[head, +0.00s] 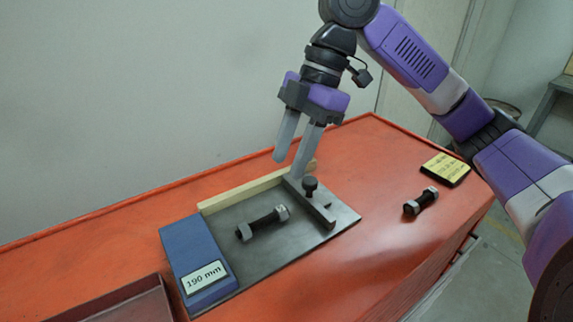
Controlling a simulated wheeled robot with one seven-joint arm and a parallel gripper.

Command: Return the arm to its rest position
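My gripper (287,167) hangs from my purple and grey arm, fingers pointing down, above the back right part of a dark flat plate (225,218). Its two grey fingers are apart with nothing visible between them. The fingertips are close to a grey bar with a black knob (310,187) on the plate; I cannot tell whether they touch it. A dark stud with a grey nut at each end (262,222) lies on the plate, apart from the gripper.
The plate lies on an orange bench top (385,160), with a pale wooden strip (240,190) along its back and a blue block labelled 190 mm (187,248) at left. A second stud (420,201), a yellow-labelled block (445,168) and a dark tray (120,305) are nearby.

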